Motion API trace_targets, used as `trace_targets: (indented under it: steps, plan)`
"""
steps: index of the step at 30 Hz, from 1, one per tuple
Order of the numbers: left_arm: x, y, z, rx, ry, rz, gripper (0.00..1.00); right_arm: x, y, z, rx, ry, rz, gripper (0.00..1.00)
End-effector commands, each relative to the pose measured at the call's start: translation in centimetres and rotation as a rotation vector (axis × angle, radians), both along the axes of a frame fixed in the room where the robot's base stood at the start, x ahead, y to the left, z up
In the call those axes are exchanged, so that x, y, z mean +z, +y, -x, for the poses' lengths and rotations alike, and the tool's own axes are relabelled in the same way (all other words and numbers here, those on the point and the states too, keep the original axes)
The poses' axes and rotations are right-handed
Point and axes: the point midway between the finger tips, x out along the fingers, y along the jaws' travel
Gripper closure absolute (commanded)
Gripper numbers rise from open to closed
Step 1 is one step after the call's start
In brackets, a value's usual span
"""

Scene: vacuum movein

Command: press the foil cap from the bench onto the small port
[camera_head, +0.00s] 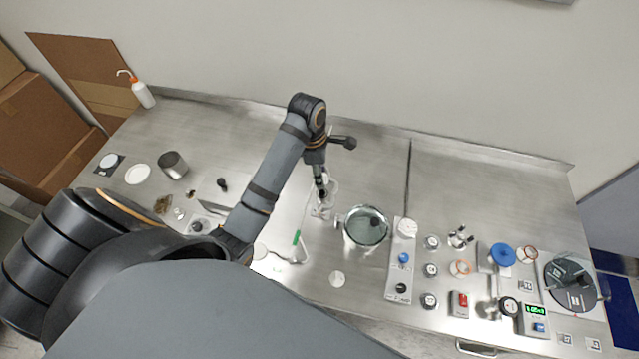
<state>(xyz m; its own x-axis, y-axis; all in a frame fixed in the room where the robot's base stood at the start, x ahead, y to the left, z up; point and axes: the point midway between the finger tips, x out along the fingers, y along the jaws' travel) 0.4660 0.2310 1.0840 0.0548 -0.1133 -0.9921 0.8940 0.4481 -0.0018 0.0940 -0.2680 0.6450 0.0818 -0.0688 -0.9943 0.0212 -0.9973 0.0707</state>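My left gripper (322,194) points down at the middle of the bench, over or beside a clear glass piece (327,209). Its fingers are small and dark here, so I cannot tell whether they are open or shut, or whether they hold anything. I cannot make out the foil cap for certain; a small silvery piece (180,213) lies on the left part of the bench and may be it. The small port is not clearly seen; it may be on the glass piece, partly hidden by the gripper. My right gripper is not in view.
A glass vessel of liquid (366,228) stands right of the gripper. A panel with knobs (402,262), a red switch (460,303) and a green display (535,310) are farther right. A metal cup (173,165) and wash bottle (142,94) stand left. The back right bench is clear.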

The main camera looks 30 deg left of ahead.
Motion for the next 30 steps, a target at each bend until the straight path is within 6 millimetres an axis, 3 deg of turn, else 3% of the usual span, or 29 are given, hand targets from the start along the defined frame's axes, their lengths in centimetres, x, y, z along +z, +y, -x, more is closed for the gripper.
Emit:
trace_targets:
  steps: [10, 21, 30]
  plan:
    - [-1.0, 0.1, -0.1, 0.009, 0.004, 0.001, 0.73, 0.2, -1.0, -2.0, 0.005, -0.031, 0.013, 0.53]
    - [-5.0, 0.1, -0.1, 0.008, 0.002, 0.000, 0.73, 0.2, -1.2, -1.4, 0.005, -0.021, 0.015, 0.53]
    - [-6.2, 0.1, -0.1, 0.008, 0.001, 0.000, 0.73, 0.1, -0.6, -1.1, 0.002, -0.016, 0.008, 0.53]
